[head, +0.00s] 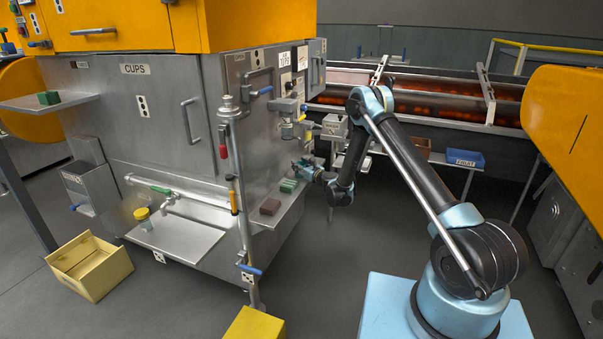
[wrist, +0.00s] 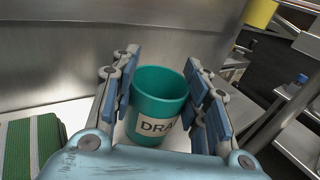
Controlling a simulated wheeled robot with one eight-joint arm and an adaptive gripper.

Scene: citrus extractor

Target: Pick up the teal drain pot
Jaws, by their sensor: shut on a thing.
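The teal drain pot (wrist: 158,103) is a round open-topped cup with a white label reading "DRA", the rest hidden by a finger. In the wrist view it stands upright between the blue-padded fingers of my gripper (wrist: 162,98), which is shut on it. The pot looks empty. A pale shelf surface (wrist: 105,107) shows around it; I cannot tell whether the pot touches it. In the head view my gripper (head: 304,168) is at the side shelf of the steel machine, and the pot cannot be made out clearly there.
A brown block (head: 270,207) lies nearer the front. The steel machine wall (wrist: 90,50) rises behind the pot. A post with valves (head: 235,190) stands left.

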